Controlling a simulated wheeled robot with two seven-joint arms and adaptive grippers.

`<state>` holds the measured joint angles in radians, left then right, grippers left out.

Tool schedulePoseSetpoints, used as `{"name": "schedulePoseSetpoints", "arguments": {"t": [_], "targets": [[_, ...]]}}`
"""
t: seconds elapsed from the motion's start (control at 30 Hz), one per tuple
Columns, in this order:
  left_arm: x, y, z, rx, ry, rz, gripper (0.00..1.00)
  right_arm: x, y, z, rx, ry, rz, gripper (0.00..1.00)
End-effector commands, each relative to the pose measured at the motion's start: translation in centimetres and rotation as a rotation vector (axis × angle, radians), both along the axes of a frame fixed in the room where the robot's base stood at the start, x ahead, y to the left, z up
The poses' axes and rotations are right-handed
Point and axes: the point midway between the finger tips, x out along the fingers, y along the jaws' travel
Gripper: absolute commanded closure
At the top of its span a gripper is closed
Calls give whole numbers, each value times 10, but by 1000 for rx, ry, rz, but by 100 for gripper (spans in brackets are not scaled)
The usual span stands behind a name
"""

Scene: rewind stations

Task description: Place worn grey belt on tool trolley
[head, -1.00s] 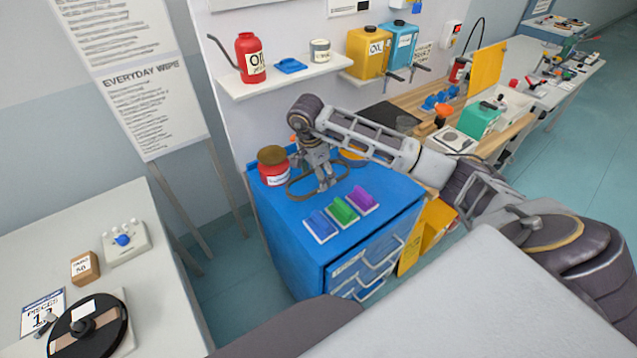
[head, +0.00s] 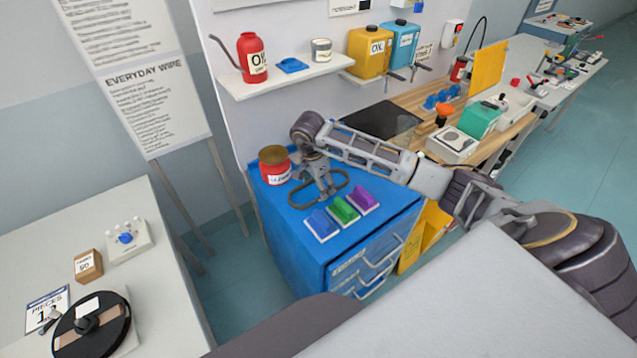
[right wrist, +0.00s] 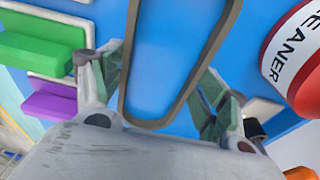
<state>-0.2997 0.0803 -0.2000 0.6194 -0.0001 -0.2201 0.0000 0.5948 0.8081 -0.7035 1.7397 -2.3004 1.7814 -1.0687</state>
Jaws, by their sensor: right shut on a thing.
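The worn grey belt (head: 290,196), a thin oval loop, is at the top of the blue tool trolley (head: 310,262), behind the coloured blocks. It looks level and at or very near the surface; contact is hard to tell. My right gripper (head: 326,190) points down and is shut on the belt. In the right wrist view the belt (right wrist: 127,70) runs between the fingers of my right gripper (right wrist: 163,78), over the blue top. My left gripper is not in view.
A red cleaner tin (head: 276,172) stands on the trolley behind the belt. Blue (head: 321,224), green (head: 344,210) and purple (head: 363,198) blocks line its front. A workbench (head: 480,140) is on the right.

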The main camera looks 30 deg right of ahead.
Motion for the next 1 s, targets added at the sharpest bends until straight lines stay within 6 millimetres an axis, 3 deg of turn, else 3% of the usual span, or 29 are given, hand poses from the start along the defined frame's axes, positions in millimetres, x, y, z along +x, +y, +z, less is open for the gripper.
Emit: {"name": "schedulePoseSetpoints", "arguments": {"t": [0.43, 0.47, 0.6, 1.0], "targets": [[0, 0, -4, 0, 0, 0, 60, 0, 0, -4, -1, 0, 0, 50], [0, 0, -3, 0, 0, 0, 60, 0, 0, -4, -1, 0, 0, 22], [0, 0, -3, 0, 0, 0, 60, 0, 0, -3, -1, 0, 0, 4], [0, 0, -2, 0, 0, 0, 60, 0, 0, -3, 0, 0, 1, 4]]}}
